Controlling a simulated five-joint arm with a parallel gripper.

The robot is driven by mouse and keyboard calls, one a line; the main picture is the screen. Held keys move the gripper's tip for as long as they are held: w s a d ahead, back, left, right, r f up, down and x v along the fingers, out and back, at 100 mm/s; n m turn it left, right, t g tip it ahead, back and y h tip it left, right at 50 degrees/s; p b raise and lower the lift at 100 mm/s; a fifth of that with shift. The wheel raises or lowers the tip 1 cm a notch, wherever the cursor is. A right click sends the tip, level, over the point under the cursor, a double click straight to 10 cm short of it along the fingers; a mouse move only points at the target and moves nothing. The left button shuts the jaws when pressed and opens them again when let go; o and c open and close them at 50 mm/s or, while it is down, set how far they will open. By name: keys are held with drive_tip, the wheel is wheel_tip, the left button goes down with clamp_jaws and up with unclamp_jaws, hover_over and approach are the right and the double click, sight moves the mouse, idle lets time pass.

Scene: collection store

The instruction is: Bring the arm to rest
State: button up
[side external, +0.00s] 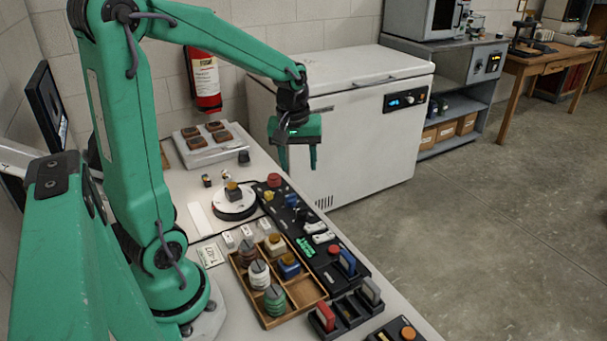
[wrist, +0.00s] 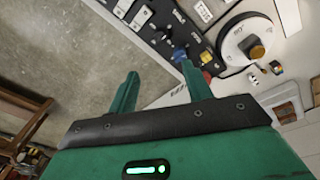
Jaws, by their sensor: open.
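My gripper (side external: 298,156) hangs from the green arm above the far right edge of the bench, with its fingers pointing down. The two fingers stand apart with nothing between them. In the wrist view my gripper (wrist: 160,82) also shows both fingers spread and empty, over the bench edge and the floor. The fingers touch nothing that I can see. The bench (side external: 385,297) lies below and to the left of the gripper.
A black control panel (side external: 318,258) runs along the bench edge. A white turntable (side external: 234,206), a wooden compartment tray (side external: 300,292) with several spools and blocks, and a pale tray (side external: 208,150) stand on the bench. A white chest freezer (side external: 350,150) stands behind the gripper. Floor on the right is clear.

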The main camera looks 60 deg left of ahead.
drive_tip(key=s+d+r+m+t, duration=0.4)
drive_tip(key=s+d+r+m, duration=0.3)
drive_tip(key=s+d+m, duration=0.4)
drive_tip(key=shift+d, duration=0.55)
drive_tip(key=shift+r, duration=0.1)
idle(0.5)
